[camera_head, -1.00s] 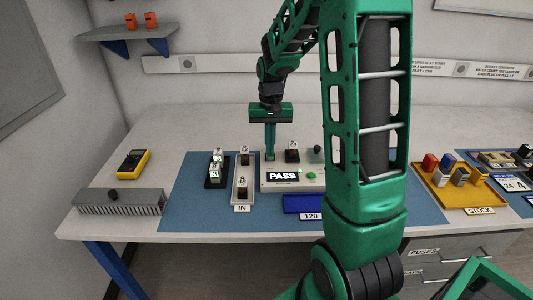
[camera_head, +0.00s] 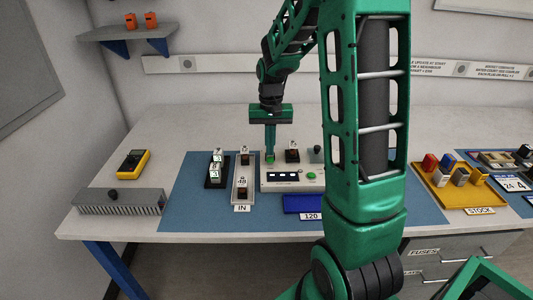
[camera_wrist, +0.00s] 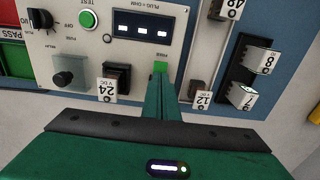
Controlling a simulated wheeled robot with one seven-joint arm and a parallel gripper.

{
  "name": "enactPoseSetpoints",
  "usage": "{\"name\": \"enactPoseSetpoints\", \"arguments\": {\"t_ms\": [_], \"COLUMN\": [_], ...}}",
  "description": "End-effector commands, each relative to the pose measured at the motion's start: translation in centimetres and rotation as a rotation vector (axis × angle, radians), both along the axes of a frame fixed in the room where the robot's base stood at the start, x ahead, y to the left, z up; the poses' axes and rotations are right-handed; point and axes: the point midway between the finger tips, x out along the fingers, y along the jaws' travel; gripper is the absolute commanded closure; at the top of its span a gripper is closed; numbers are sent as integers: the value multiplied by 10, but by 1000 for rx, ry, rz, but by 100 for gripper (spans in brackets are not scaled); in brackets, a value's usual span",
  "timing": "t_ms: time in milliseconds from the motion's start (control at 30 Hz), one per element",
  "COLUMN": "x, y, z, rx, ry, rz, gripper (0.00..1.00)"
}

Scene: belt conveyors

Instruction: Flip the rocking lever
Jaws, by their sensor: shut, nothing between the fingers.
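The pale tester box (camera_head: 290,187) stands on the blue mat, with a dark display (camera_head: 284,176) showing several small white readouts. My gripper (camera_head: 270,153) is shut and empty, pointing down at the tester's back left.
The IN tray (camera_head: 237,202) and dark-based blocks (camera_head: 215,170) stand left. A blue tray (camera_head: 300,205) lies in front, a yellow STOCK tray (camera_head: 452,197) right.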

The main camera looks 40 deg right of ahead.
Motion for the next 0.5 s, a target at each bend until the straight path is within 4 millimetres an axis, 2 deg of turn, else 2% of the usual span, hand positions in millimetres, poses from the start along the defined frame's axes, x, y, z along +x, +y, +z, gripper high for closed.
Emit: {"name": "enactPoseSetpoints", "arguments": {"t_ms": [500], "x": [0], "y": [0], "z": [36], "rx": [-1], "ry": [-2], "rz": [0], "gripper": [100]}}
